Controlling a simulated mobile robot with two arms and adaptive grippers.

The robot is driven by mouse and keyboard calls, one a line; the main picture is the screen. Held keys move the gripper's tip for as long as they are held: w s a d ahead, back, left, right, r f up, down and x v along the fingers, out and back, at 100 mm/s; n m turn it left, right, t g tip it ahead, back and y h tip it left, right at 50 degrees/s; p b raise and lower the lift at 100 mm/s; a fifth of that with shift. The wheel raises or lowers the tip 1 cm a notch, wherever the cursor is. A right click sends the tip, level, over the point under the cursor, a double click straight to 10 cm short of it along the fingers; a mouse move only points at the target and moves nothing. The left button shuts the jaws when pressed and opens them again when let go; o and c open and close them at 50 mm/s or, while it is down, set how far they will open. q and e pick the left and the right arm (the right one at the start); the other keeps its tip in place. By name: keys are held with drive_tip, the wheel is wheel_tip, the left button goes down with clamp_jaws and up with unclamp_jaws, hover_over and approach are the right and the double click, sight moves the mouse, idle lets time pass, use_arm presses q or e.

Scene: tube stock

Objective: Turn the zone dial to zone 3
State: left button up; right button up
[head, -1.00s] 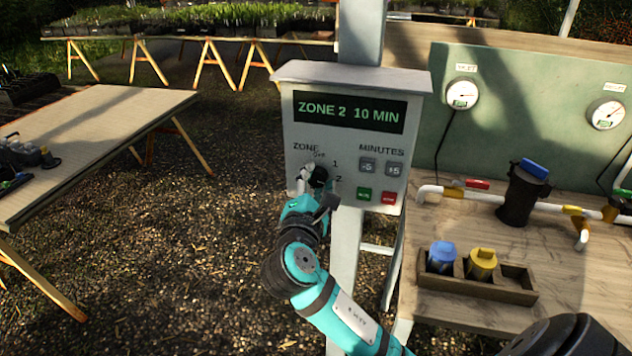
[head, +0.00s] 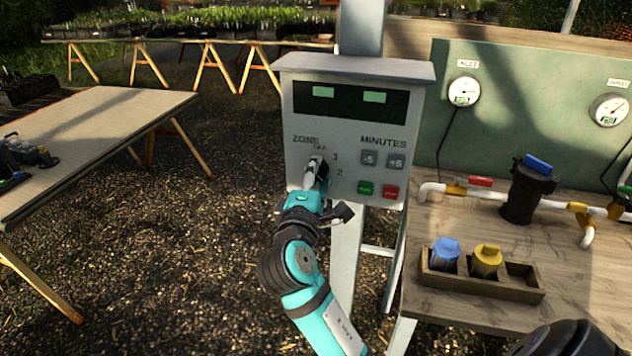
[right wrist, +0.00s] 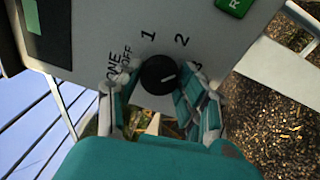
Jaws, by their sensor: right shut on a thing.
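The zone dial (right wrist: 158,75) is a round black knob on the grey control box (head: 296,160). In the right wrist view its pale pointer line points right, roughly toward the 3 mark, which a finger partly covers. The OFF, 1 and 2 marks show around it. My right gripper (right wrist: 157,88) has its fingers on both sides of the dial and is shut on it. In the head view the right gripper (head: 316,175) hides most of the dial. The display (head: 350,99) shows two light green patches, with no readable text.
Minute buttons (head: 383,160) and green and red buttons (head: 378,190) sit right of the dial. A wooden bench (head: 440,318) with a cup rack (head: 485,284) and pipework stands at right. A table (head: 100,125) stands at left, with open gravel between.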

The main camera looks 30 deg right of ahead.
drive_tip(key=shift+f+m+b, duration=0.2)
drive_tip(key=shift+m+b, duration=0.9)
drive_tip(key=shift+m, duration=0.9)
drive_tip(key=o, duration=1.2)
drive_tip(key=shift+r, duration=0.1)
drive_tip(key=shift+r, duration=0.1)
